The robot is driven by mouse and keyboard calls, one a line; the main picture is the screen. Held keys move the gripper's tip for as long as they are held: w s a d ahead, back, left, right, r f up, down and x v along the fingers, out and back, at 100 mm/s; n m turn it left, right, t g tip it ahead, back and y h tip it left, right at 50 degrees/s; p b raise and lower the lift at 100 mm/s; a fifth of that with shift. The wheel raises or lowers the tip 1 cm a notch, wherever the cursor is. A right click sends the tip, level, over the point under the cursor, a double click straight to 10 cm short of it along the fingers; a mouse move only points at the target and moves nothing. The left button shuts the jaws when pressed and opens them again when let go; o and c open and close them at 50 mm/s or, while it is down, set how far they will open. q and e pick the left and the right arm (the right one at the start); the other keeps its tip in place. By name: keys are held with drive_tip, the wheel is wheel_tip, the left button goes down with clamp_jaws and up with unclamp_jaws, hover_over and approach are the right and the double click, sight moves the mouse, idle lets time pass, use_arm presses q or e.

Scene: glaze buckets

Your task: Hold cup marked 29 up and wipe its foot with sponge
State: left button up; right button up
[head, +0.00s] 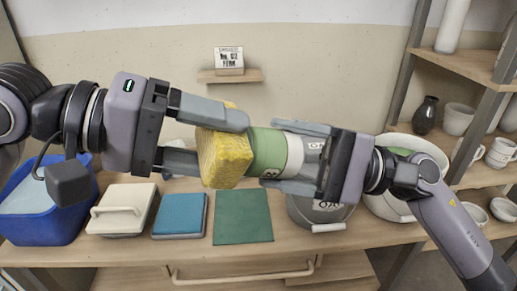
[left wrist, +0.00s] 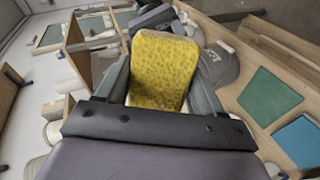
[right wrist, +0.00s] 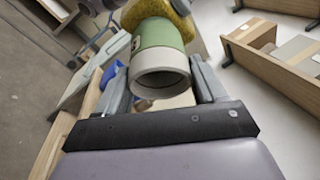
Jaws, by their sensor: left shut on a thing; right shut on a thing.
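My left gripper (head: 222,146) is shut on a yellow sponge (head: 222,160), which fills the space between its fingers in the left wrist view (left wrist: 163,70). My right gripper (head: 277,156) is shut on a green and white cup (head: 267,148), held on its side above the table. In the right wrist view the cup's open white mouth (right wrist: 160,80) faces my palm, and its green end points to the sponge. The sponge meets or nearly meets that end; the foot itself is hidden. A dark mark shows on the cup, partly covered by a finger and unreadable.
Below on the table (head: 150,256) are a blue tub (head: 40,215), a white handled block (head: 122,210), a blue pad (head: 180,215), a green mat (head: 243,217), a grey bucket (head: 320,212) and a white bucket (head: 385,207). Shelves with pottery stand at right.

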use_arm(q)
drive_tip(key=shift+d+r, duration=0.3)
drive_tip(key=shift+r, duration=0.4)
drive_tip(key=shift+a, duration=0.15)
drive_tip(key=s+a+r, duration=0.1)
drive_tip(key=a+r, duration=0.1)
drive_tip(key=a, duration=1.6)
drive_tip(key=shift+s+r, duration=0.2)
drive_tip(key=shift+s, duration=0.2)
